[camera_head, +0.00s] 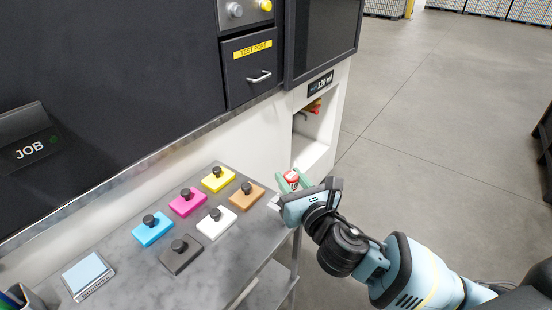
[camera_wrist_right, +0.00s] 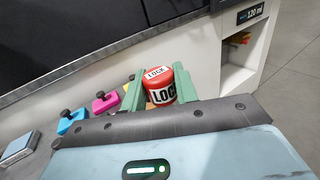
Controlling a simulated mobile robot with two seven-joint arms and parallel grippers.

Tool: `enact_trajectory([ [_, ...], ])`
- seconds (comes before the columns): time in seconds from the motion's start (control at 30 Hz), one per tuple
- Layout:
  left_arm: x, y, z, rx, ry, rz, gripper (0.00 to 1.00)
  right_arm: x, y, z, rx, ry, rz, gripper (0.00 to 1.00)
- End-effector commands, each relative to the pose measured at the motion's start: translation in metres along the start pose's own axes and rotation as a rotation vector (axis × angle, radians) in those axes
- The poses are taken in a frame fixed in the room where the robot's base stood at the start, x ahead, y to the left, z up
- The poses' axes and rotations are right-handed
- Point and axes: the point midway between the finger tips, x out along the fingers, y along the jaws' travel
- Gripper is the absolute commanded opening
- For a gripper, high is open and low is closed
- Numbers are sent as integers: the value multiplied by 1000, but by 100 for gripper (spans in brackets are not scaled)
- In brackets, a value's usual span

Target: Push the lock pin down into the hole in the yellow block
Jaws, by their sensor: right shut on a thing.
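The lock pin (camera_wrist_right: 160,84) is a red cylinder with white LOCK labels. My right gripper (camera_wrist_right: 162,92) is shut on it, with one green finger on each side. The lock pin (camera_head: 292,178) also shows in the head view, at the right end of the grey table. A yellow block (camera_head: 218,178) with a black knob on top lies on the table, left of the gripper and apart from it. No hole is visible in it. The lower end of the pin is hidden. My left gripper is not in view.
Magenta (camera_head: 188,202), brown (camera_head: 246,195), blue (camera_head: 152,229), white (camera_head: 216,222) and dark grey (camera_head: 180,254) blocks with black knobs lie on the table. A white niche (camera_head: 312,150) stands behind the gripper.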

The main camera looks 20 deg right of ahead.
Motion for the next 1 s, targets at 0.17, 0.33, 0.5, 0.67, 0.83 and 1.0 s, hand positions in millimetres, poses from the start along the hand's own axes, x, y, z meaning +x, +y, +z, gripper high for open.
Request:
enact_trajectory([
  [0.17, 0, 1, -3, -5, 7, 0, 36, -48, -8, -30, 12, 7, -50, 6],
  [0.33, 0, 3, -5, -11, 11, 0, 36, -90, -18, -45, 6, 2, -101, 6],
  [0.5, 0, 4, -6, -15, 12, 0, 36, -119, -25, -50, -4, -3, -138, 6],
  [0.67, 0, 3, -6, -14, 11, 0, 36, -131, -29, -51, -12, -7, -154, 6],
  [0.83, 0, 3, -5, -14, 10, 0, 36, -133, -29, -51, -13, -8, -157, 6],
  [1.0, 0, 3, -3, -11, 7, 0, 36, -133, -29, -51, -13, -8, -156, 6],
])
